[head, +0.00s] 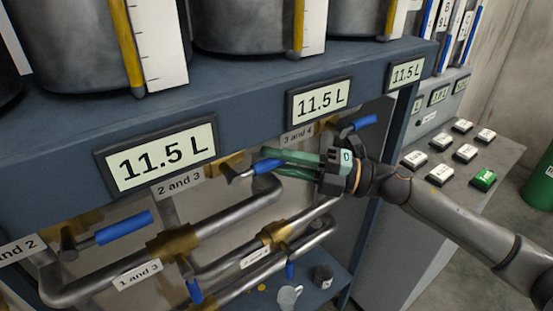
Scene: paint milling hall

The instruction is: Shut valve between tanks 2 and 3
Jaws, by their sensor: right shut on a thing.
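The valve beside the "2 and 3" label (180,183) has a brass body and a lever with a blue handle (262,167). The lever points right, toward my arm. My right gripper (272,164) comes in from the right with its green fingers shut on the blue end of this handle. The fingers hide part of the handle. Tank level displays (160,161) above read 11.5 L. My left gripper is not in view.
Other blue-handled valves are near: "1 and 2" (123,227) at left, "3 and 4" (362,122) just behind my gripper, and "1 and 3" (194,291) below. Steel pipes (220,218) run under the gripper. A button panel (412,180) stands at right.

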